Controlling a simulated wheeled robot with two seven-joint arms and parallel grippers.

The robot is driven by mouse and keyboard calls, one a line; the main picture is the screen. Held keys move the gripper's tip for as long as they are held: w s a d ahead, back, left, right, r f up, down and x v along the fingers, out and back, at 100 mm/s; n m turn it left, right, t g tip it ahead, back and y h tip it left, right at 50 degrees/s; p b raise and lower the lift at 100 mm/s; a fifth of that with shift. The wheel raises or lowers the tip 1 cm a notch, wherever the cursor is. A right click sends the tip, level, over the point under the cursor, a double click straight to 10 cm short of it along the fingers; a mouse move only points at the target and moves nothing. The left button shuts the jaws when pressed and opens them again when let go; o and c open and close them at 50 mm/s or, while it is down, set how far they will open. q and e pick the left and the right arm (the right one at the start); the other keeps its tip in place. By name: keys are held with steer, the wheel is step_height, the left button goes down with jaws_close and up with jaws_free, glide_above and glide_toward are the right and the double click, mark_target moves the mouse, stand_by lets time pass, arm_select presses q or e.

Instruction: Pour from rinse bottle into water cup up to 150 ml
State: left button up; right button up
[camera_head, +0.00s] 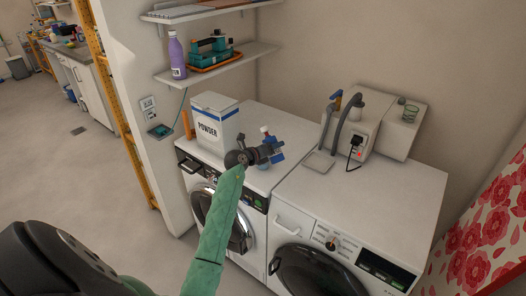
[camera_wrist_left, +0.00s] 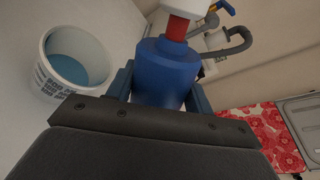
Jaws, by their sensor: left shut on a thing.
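My left gripper (camera_head: 262,154) is shut on the blue rinse bottle (camera_head: 277,152) above the white machine tops. The bottle has a red neck and a white cap. In the left wrist view the bottle (camera_wrist_left: 165,72) stands between the jaws, its cap cut off by the top edge. A white round cup (camera_wrist_left: 48,87) with dark markings and a blue inside is at the left of the wrist view, apart from the bottle. I cannot make out the cup or its level in the head view. My right gripper is not in view.
A white powder box (camera_head: 216,120) stands left of the gripper on the washing machine top. Grey hoses (camera_head: 350,110) and a white unit (camera_head: 362,128) stand at the back right. A shelf (camera_head: 220,65) holds a purple bottle (camera_head: 177,55). The right machine top (camera_head: 385,187) has free room.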

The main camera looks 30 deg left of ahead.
arm_select(q)
steer(key=shift+a, duration=0.2)
steer(key=shift+d, duration=0.15)
steer(key=shift+n, duration=0.3)
steer(key=shift+f+p, duration=0.1)
steer(key=shift+p, duration=0.2)
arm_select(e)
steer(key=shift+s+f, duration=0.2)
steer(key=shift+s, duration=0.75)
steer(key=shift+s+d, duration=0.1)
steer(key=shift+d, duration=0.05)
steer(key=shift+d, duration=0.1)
